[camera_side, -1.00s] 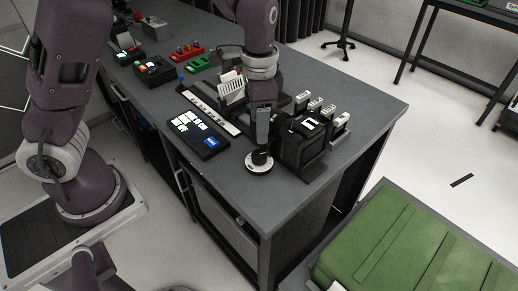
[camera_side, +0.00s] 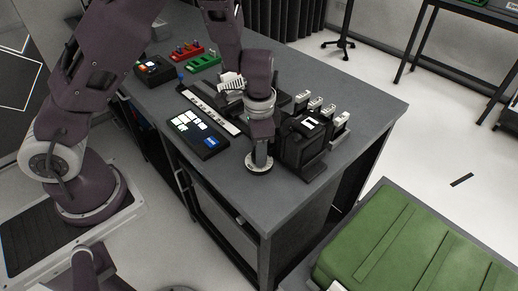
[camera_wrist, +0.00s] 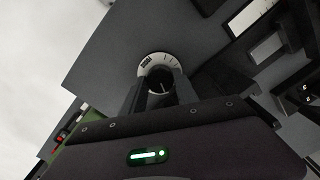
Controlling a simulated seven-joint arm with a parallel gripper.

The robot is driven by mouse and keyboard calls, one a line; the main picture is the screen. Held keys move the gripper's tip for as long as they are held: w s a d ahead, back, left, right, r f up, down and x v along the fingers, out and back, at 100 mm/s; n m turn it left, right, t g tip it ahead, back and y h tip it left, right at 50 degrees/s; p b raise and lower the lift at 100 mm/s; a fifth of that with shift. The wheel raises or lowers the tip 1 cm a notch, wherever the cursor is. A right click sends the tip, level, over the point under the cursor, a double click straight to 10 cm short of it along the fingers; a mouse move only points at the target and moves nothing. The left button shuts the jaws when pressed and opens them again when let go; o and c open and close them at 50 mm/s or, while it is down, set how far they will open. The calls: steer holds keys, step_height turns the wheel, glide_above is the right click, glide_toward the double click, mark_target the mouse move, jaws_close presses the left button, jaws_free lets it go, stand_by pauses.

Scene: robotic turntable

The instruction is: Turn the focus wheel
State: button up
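The focus wheel (camera_side: 258,168) is a round dial with a pale, marked ring and a black knob. It lies near the front corner of the grey table, and my gripper hides its knob in the side view. My gripper (camera_side: 260,157) points down directly over the wheel. In the wrist view the wheel (camera_wrist: 146,63) shows its ring beyond the fingers, and the black knob sits between the fingertips. My gripper (camera_wrist: 160,92) is open, with one finger on each side of the knob; I cannot tell whether they touch it.
A black keypad with white and blue keys (camera_side: 200,134) lies left of the wheel. A black boxy device (camera_side: 303,140) stands close on the right. The table (camera_side: 232,183) is bare in front of the wheel, towards its edge.

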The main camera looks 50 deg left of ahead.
jaws_close()
steer(key=shift+n, duration=0.3)
steer(key=n, duration=0.5)
steer(key=shift+n, duration=0.4)
steer(key=n, duration=0.4)
steer(key=shift+n, duration=2)
steer(key=o, duration=1)
jaws_free()
